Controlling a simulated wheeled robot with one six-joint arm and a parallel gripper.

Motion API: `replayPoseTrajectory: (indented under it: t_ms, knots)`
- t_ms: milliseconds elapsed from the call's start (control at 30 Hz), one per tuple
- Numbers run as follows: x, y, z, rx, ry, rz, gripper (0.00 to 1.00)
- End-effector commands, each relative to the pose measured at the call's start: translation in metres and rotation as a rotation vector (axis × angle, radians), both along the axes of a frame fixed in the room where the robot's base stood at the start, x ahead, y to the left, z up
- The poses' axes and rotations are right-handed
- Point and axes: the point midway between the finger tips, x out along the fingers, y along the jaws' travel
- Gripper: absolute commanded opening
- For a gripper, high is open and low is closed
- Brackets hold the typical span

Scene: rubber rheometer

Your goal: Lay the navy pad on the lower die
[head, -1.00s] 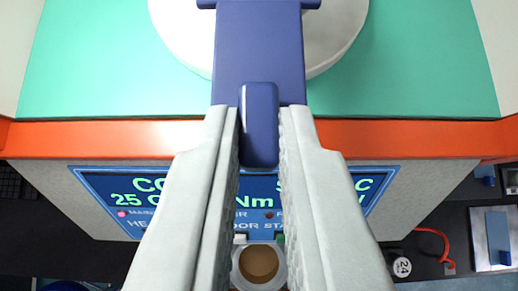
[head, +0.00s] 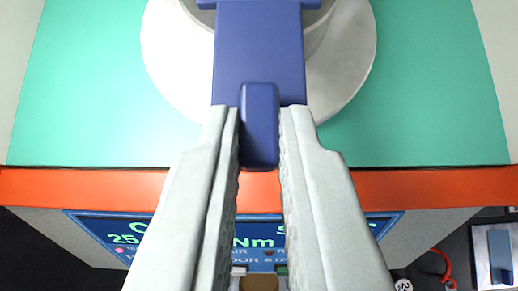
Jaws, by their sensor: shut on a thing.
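My gripper (head: 259,135) points away from the camera, over the front part of the rheometer. Its two pale fingers are shut on the raised tab of the navy pad (head: 259,55), a flat blue piece with a short crossbar at its far end. The lower die (head: 170,60) is a pale round disc with a raised grey ring on the green deck. The pad's far part covers the middle of the die in this view. Whether the pad touches the die cannot be told.
The green deck (head: 80,100) is clear on both sides of the die. An orange front edge (head: 70,188) and a blue display panel (head: 130,240) lie nearer. A tray with a blue piece (head: 499,250) sits low at the right, beside a red cable (head: 440,262).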

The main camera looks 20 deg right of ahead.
Motion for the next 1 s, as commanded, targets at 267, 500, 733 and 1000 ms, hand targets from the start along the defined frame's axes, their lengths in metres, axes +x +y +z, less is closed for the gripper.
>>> replayPoseTrajectory:
  t_ms: [267,500,733,1000]
  knots:
    - [0.013,-0.004,0.000,0.000,0.000,0.000,0.00]
    - [0.024,-0.007,0.000,0.000,0.000,0.000,0.00]
    - [0.035,-0.010,0.000,0.000,0.000,0.000,0.00]
    - [0.039,-0.011,-0.009,0.000,0.001,0.000,0.00]
